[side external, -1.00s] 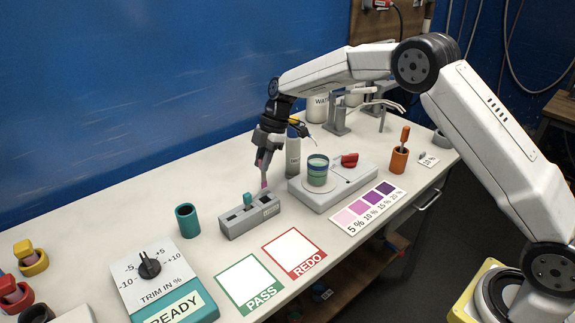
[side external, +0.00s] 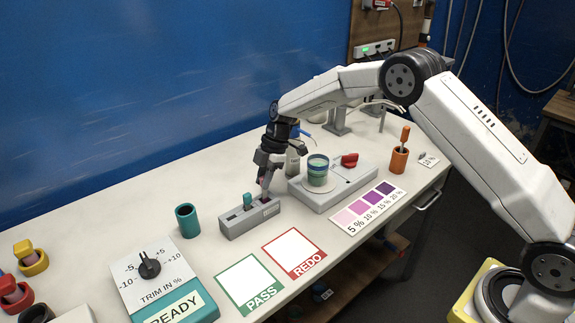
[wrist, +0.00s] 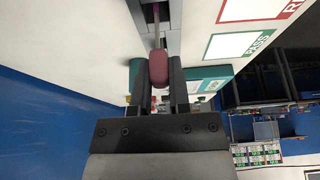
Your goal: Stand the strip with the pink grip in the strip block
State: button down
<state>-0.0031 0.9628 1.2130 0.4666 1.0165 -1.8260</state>
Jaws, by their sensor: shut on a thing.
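The strip block (side external: 238,223) is a grey block with slots, standing in the middle of the table. A teal grip (side external: 247,199) stands up from one of its slots. My gripper (side external: 264,183) is low over the block's right end. In the wrist view my gripper (wrist: 168,85) is shut on the pink grip (wrist: 159,68) of a strip. The thin strip (wrist: 157,22) runs from the grip toward the grey block (wrist: 172,12). In the side view the strip's lower end is at the block's right end; I cannot tell how deep it sits.
A teal cup (side external: 187,222) stands left of the block. A grey stirrer unit (side external: 335,188) with a beaker (side external: 318,170) stands close on the right. The PASS card (side external: 250,284) and REDO card (side external: 293,252) lie in front.

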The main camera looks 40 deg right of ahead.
jog(key=shift+f, duration=0.6)
jog(key=shift+f, duration=0.1)
jog(key=c, duration=0.5)
grip_release()
jog(key=v, duration=0.8)
jog(key=shift+s, duration=0.15)
